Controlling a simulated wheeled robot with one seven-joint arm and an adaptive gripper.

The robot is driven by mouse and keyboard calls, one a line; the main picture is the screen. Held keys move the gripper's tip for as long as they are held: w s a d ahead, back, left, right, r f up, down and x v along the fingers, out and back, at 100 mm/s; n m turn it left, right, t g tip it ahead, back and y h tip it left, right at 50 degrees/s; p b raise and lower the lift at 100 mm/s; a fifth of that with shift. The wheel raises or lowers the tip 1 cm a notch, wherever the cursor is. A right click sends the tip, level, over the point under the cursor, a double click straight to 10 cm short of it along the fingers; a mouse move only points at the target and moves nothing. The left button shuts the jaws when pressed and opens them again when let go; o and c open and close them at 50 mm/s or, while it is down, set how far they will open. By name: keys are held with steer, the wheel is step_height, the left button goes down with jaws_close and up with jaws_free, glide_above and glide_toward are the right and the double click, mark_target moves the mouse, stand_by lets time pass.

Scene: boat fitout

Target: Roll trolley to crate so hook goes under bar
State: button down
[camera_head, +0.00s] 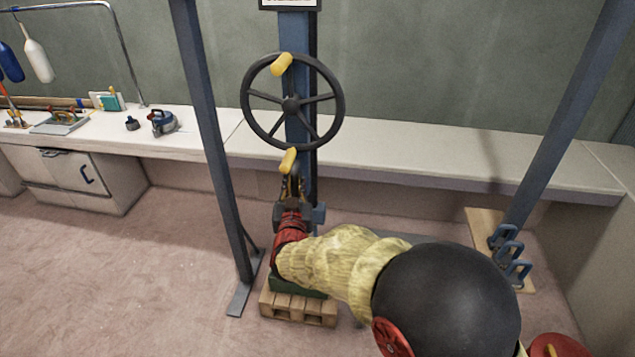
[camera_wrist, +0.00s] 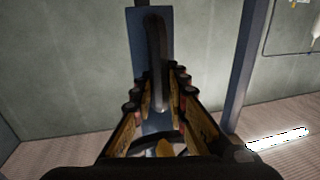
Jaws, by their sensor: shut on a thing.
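A green crate (camera_head: 312,293), seen only in part, sits on a wooden pallet (camera_head: 297,309) behind my arm. I cannot make out the trolley, the hook or the crate's bar.
Blue gantry legs stand at left (camera_head: 212,140) and right (camera_head: 560,120). Blue shackles (camera_head: 508,252) lie on a wooden board (camera_head: 484,222) at right. A white bench (camera_head: 400,150) with tools runs along the wall. The pink floor at left is clear.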

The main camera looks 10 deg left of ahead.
steer(key=shift+a, duration=1.05)
steer(key=shift+r, duration=0.1)
steer(key=c, duration=1.7)
jaws_free()
steer(key=shift+a, duration=0.2)
steer(key=shift+c, duration=0.2)
steer(key=shift+s+d, duration=0.1)
steer(key=s+d, duration=0.2)
steer(key=s, duration=0.9)
steer(key=shift+s, duration=0.3)
